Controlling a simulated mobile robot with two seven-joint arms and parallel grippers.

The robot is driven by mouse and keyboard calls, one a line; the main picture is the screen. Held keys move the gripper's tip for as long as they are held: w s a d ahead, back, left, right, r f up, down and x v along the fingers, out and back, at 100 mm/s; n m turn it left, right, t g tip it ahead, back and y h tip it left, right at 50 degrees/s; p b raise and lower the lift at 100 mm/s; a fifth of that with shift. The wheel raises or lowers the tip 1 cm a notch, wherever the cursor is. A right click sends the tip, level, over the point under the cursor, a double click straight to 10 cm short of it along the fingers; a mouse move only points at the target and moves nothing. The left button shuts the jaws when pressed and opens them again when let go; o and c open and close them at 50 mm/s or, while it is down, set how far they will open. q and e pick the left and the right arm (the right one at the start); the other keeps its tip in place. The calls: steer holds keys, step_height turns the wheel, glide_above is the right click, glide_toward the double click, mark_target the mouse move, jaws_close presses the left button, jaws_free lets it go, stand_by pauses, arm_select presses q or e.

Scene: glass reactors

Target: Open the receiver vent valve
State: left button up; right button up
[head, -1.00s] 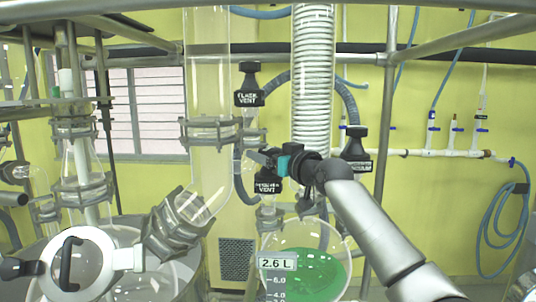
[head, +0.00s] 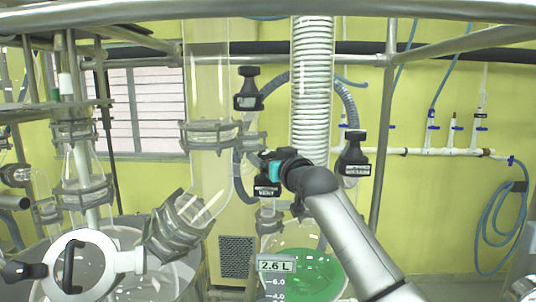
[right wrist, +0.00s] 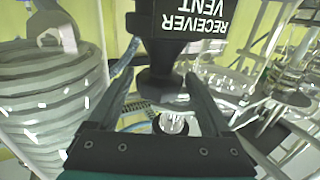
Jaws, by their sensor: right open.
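The receiver vent valve (right wrist: 180,25) is a black knob with a white "RECEIVER VENT" label, upside down in the right wrist view. In the head view the valve (head: 266,190) sits above the round glass receiver (head: 300,240), partly hidden by my gripper. In the head view my right gripper (head: 262,165) reaches the valve from the right. My left gripper is not in view.
A similar black valve (head: 248,90) stands above left and another (head: 354,155) to the right. A coiled condenser (head: 312,80) rises just behind my right wrist. The receiver holds green liquid and has a "2.6 L" tag (head: 275,264). Metal frame bars (head: 383,130) surround the glassware.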

steer(key=shift+a+m+t+h, duration=0.1)
steer(key=shift+m+t+h, duration=0.25)
steer(key=shift+h, duration=0.25)
steer(key=shift+m+h, duration=0.45)
steer(key=shift+h, duration=0.15)
steer(key=shift+f+m+t+h+b, duration=0.1)
steer(key=shift+m+t+h+b, duration=0.45)
steer(key=shift+h, duration=0.35)
steer(key=m+h+b, duration=0.2)
steer(key=h+b, duration=0.1)
steer(key=shift+f+m+h, duration=0.1)
steer(key=shift+m+h, duration=0.15)
steer(key=shift+h, duration=0.05)
steer(key=shift+r+m+h+b, duration=0.2)
steer(key=shift+m+h+b, duration=0.2)
steer(key=shift+m+h, duration=0.5)
